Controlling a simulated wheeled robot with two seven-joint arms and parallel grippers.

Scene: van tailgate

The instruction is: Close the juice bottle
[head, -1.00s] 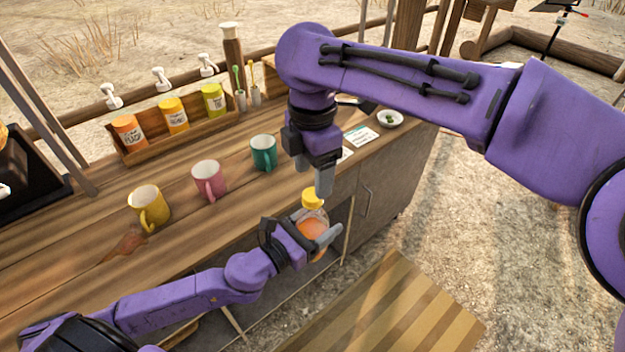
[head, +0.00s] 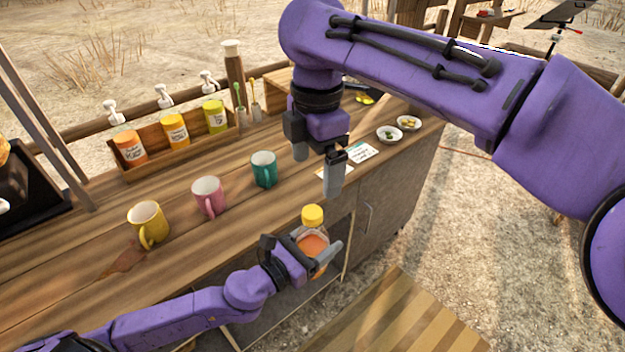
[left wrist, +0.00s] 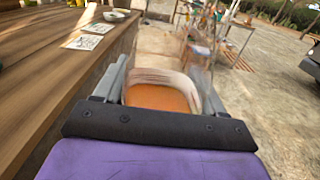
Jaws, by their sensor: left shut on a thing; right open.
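The juice bottle (head: 314,243) is clear with orange juice in it and a yellow cap (head: 312,215) on its top. My left gripper (head: 308,262) is shut around the bottle's body and holds it upright in front of the counter's front edge. In the left wrist view the bottle (left wrist: 160,97) is between the two fingers, and its cap is out of that view. My right gripper (head: 318,168) is open and empty, fingers pointing down, above the cap and apart from it. I cannot tell how tightly the cap sits.
The wooden counter (head: 110,205) carries a yellow mug (head: 147,222), a pink mug (head: 208,197) and a green mug (head: 264,168). A wooden rack (head: 150,164) of jars stands behind them. Small bowls (head: 389,134) and cards (head: 360,153) lie at the right end.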

